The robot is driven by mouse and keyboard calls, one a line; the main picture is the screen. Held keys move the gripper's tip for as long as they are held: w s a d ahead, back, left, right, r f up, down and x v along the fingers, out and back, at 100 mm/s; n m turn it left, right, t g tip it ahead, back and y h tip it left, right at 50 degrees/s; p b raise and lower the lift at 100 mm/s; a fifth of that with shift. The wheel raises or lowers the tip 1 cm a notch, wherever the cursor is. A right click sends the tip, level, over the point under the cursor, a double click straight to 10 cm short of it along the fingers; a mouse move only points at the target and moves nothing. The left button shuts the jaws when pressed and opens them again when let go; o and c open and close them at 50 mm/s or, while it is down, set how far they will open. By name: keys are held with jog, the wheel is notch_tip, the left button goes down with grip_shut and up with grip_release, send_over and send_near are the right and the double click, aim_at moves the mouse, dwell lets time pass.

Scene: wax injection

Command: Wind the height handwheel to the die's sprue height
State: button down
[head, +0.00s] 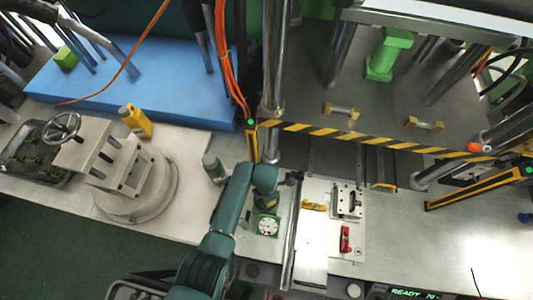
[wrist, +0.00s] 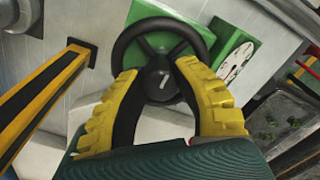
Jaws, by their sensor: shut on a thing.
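The height handwheel (wrist: 160,86) is a black wheel with a dark hub in the wrist view. It sits in front of a green housing (wrist: 150,13). My gripper (wrist: 158,70) is shut on the handwheel, with a yellow ribbed finger on each side of the hub. A white-faced dial (wrist: 236,62) is on the green part to the right of the wheel; its reading is too small to tell. In the head view the dial (head: 268,226) shows just below my wrist, and my arm hides the handwheel. I cannot pick out the sprue.
Yellow-black striped guards (head: 253,142) stand close behind my wrist. A metal bar (head: 292,230) runs just to the right. A plate (head: 347,202) with small fixtures and a red clamp (head: 345,240) lies further right. A vise (head: 120,165) and yellow bottle (head: 136,121) stand left.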

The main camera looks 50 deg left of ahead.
jog(key=c, duration=0.7)
grip_release()
notch_tip(320, 180, up, 12)
jog(key=shift+f, duration=0.1)
